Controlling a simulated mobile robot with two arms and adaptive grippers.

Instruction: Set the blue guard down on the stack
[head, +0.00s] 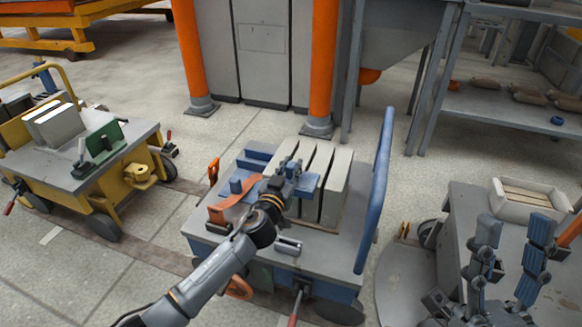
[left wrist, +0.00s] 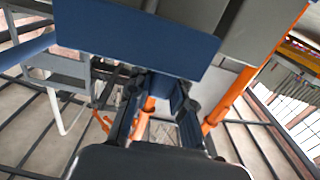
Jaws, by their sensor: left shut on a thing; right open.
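My left gripper (head: 288,178) is shut on the blue guard (head: 308,184), above the middle cart. In the left wrist view the guard (left wrist: 135,38) is a flat blue plate across the top, with the left gripper's fingers (left wrist: 158,92) at its lower edge. Upright grey panels (head: 336,185) stand side by side on the cart, right of and behind the gripper; I cannot tell whether the guard touches them. Other blue pieces (head: 256,157) and a curved orange piece (head: 236,198) are on the cart's left part. My right gripper (head: 508,255) is open and empty at lower right.
The middle cart has a tall blue handle (head: 378,185) on its right. A yellow cart (head: 105,175) with grey blocks and a green bracket stands at left. A bench with a pale tray (head: 530,198) is at right. Orange posts (head: 322,65) stand behind.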

